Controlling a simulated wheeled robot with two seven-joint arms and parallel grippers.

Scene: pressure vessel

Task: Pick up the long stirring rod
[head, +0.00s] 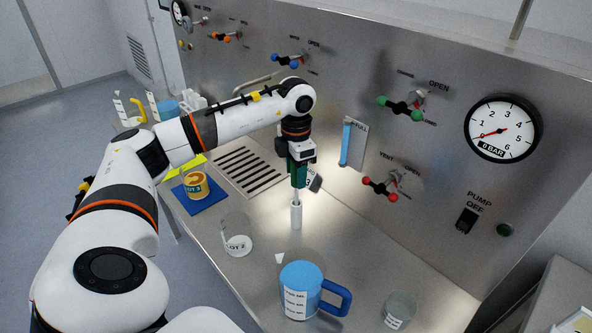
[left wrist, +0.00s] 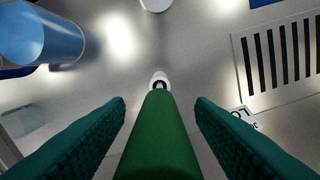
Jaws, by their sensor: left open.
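The long stirring rod has a green handle (left wrist: 160,140), and its lower end goes down into a white upright holder (head: 296,217) on the steel bench. The mouth of the holder also shows in the left wrist view (left wrist: 159,79). My left gripper (head: 298,178) points down right above the holder. In the left wrist view its two dark green fingers (left wrist: 160,115) stand open on either side of the green handle, with a visible gap on each side. In the head view the fingers hide most of the handle. My right gripper is not in view.
A blue-filled jug (head: 300,285) stands in front of the holder, with a clear LOT 2 beaker (head: 238,243) to the left and a small beaker (head: 398,308) to the right. A labelled container (head: 315,180) is close behind the gripper. The valve panel (head: 345,200) rises behind.

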